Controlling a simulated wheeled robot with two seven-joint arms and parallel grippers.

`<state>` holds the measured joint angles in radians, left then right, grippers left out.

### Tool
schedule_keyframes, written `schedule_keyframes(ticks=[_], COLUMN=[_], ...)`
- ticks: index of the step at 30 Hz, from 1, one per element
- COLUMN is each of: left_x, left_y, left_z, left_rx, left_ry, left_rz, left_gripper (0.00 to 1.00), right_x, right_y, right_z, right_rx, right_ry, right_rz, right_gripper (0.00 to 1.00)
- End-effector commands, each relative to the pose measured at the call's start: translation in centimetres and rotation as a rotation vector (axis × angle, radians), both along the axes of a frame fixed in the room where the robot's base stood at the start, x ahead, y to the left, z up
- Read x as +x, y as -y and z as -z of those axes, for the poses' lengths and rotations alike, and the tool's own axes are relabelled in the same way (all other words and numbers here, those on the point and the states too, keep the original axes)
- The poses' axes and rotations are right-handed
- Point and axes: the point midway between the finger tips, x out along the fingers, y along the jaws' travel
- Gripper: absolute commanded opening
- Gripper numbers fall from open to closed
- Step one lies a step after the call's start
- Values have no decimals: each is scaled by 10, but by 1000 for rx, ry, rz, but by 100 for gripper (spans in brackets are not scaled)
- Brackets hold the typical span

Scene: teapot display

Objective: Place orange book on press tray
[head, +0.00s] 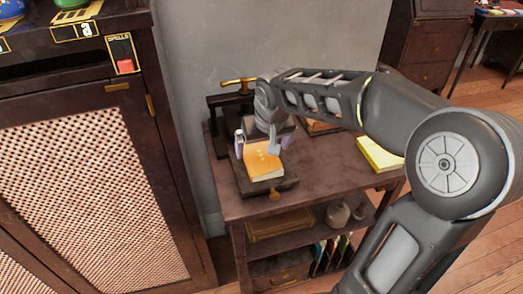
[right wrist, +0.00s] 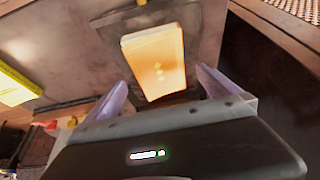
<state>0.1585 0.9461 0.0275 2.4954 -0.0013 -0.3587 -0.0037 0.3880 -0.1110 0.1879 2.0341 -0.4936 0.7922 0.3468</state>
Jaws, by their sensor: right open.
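The orange book (head: 264,160) lies on the dark press tray (head: 287,186) at the left part of the small wooden table in the head view. In the right wrist view the orange book (right wrist: 153,62) lies ahead of the jaws, with bare tray (right wrist: 207,25) around it. My right gripper (head: 263,140) is over the far side of the book, its jaws apart. In the right wrist view its purple fingers (right wrist: 165,92) are spread with the book's near end between or just beyond them; contact cannot be told. My left gripper is not in view.
The dark press frame (head: 217,128) with a brass handle (head: 240,83) stands behind the tray. A yellow book (head: 380,154) lies at the table's right. A cabinet (head: 90,190) is close on the left. The table's front middle (head: 320,180) is clear.

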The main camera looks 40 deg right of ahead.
Motion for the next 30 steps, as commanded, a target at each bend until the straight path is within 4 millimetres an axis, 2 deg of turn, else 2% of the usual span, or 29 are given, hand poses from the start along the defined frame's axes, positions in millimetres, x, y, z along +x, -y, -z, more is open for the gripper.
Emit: schedule_keyframes(ticks=[1,6,12,30], left_x=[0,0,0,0], left_y=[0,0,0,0], left_z=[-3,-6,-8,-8], left_rx=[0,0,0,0], left_ry=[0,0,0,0], left_rz=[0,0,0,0], left_gripper=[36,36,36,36], right_x=[-3,-16,-26,-28], right_y=[-1,-6,-9,-10], right_z=[-13,-45,-67,-70], right_rx=[-1,0,1,1], right_ry=[5,4,1,-1], right_rz=[0,1,0,0], right_gripper=[100,100,100,100])
